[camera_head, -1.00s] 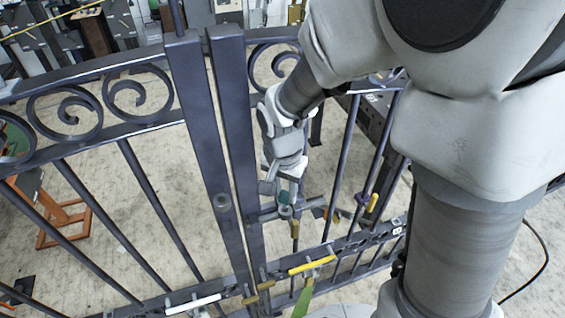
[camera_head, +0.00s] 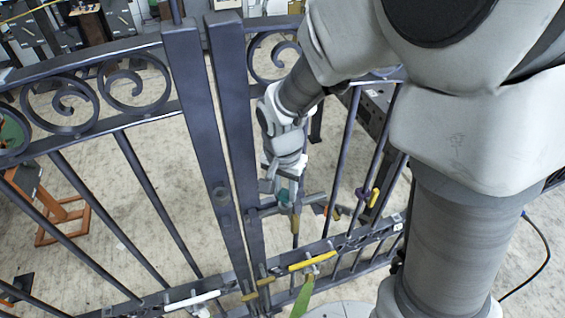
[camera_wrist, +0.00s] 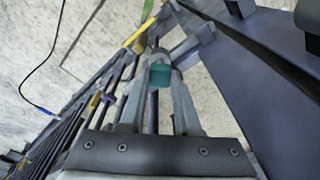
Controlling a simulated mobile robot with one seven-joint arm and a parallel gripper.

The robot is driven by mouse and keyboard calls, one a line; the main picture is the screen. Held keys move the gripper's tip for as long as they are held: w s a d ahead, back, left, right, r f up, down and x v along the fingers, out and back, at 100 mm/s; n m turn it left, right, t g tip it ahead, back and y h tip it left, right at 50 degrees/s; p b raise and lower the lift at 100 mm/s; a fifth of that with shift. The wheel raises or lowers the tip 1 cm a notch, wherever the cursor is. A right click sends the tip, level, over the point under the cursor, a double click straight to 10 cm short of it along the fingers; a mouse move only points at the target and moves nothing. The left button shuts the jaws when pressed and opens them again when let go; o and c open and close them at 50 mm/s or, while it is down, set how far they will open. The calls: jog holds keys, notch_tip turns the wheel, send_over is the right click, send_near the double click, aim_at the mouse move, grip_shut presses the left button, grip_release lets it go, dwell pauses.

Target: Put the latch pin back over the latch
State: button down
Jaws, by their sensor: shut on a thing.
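My gripper (camera_head: 284,190) is at the inner edge of the right gate leaf, beside the upright post. It is shut on a small teal piece (camera_wrist: 160,75), which looks like the latch pin's grip; the same teal piece shows in the head view (camera_head: 282,196). In the wrist view the two fingers stand on either side of it. A grey horizontal latch bar (camera_head: 268,210) runs from the post just under the fingers. A short yellowish piece (camera_head: 296,224) hangs below the gripper. The fingers hide where the pin meets the latch, so I cannot tell whether it sits over it.
Two upright gate posts stand close together, the left (camera_head: 205,130) and the right (camera_head: 233,130). The lower rail carries a white handle (camera_head: 192,300), a yellow handle (camera_head: 312,262) and a green piece (camera_head: 303,297). A purple and yellow fitting (camera_head: 368,196) is on a bar to the right.

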jog(key=shift+f+b, duration=0.45)
jog(key=shift+f, duration=0.1)
jog(key=c, duration=0.5)
grip_release()
jog(key=r, duration=0.5)
jog(key=s+r+p, duration=0.1)
jog(key=r, duration=1.1)
jog(key=shift+s+a+r+p, duration=0.2)
jog(key=shift+s+a+p, duration=0.1)
jog(key=shift+s+a, duration=0.05)
jog(key=s+d+n+t, duration=0.1)
jog(key=s+d+n, duration=0.1)
jog(key=s+d, duration=0.1)
jog(key=s+d+r+n+t, duration=0.1)
jog(key=s+d+n+t, duration=0.1)
jog(key=s+d, duration=0.2)
jog(key=s+d+r+n+t, duration=0.1)
jog(key=s+d, duration=0.2)
jog(key=d, duration=0.1)
jog(key=shift+s+d+r+n, duration=0.2)
jog(key=shift+s+n, duration=0.05)
jog(key=shift+n, duration=0.15)
